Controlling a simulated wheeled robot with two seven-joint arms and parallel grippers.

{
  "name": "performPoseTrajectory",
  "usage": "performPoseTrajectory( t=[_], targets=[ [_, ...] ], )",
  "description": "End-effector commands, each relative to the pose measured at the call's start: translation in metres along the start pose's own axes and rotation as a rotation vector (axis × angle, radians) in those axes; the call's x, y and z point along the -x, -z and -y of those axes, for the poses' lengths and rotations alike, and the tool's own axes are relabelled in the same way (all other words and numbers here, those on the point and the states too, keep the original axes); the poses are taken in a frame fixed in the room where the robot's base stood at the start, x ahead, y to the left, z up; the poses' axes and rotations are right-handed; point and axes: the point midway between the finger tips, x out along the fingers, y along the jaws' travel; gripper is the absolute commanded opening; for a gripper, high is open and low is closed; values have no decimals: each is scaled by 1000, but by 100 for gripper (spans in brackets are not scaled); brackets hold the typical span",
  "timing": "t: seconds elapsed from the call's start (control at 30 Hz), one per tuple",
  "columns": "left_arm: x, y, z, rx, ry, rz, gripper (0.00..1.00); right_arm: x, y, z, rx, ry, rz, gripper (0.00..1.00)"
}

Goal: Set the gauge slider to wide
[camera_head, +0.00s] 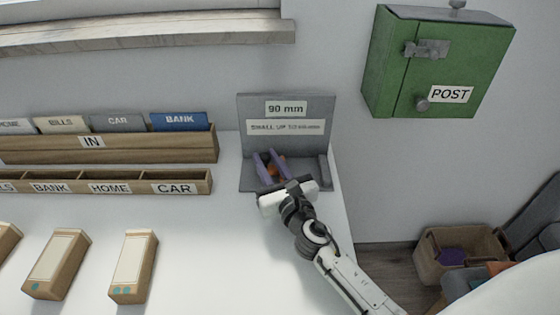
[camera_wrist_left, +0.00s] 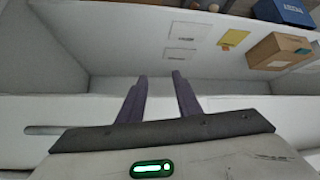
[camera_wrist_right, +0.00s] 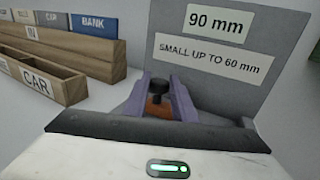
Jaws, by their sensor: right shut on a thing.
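The grey gauge (camera_head: 247,110) stands upright on the white desk near its right end, in the head view. Its labels read "90 mm" (camera_head: 286,108) and, in the right wrist view, "SMALL UP TO 60 mm" (camera_wrist_right: 206,55). The orange slider (camera_wrist_right: 158,107) with a dark knob (camera_wrist_right: 158,90) sits low in front of the back plate. My right gripper (camera_head: 267,155) has its purple fingers on either side of the slider and is shut on it. My left gripper (camera_wrist_left: 160,77) is open and empty, with its fingers apart, away from the gauge. The slider's lower part is hidden by my right gripper.
Wooden racks (camera_head: 108,147) with labelled slots and cards stand left of the gauge. Small boxes (camera_head: 134,265) lie at the front left. A green POST box (camera_head: 436,62) hangs on the wall at right. The desk's right edge is close to the gauge.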

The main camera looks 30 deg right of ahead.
Motion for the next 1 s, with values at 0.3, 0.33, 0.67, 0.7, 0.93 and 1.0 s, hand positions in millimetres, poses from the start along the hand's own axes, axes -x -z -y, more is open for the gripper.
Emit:
performPoseTrajectory(
  t=[0.3, 0.33, 0.67, 0.7, 0.93, 1.0],
  targets=[
    [0, 1, -1, -1, -1, -2, 31, 0, 0, 0, 0, -1, 0, 39],
    [0, 1, -1, -1, -1, -2, 31, 0, 0, 0, 0, -1, 0, 43],
    [0, 1, 0, 0, -1, -1, 31, 3, 1, 0, 0, -1, -1, 43],
    [0, 1, 0, 0, -1, -1, 31, 6, 1, 0, 0, -1, -2, 43],
    [-2, -1, 0, 0, 0, 0, 31, 46, 2, 0, 0, -2, -3, 43],
    [-3, -2, 0, -1, 0, 0, 31, 60, 3, 0, 0, -2, -4, 43]
  ],
)
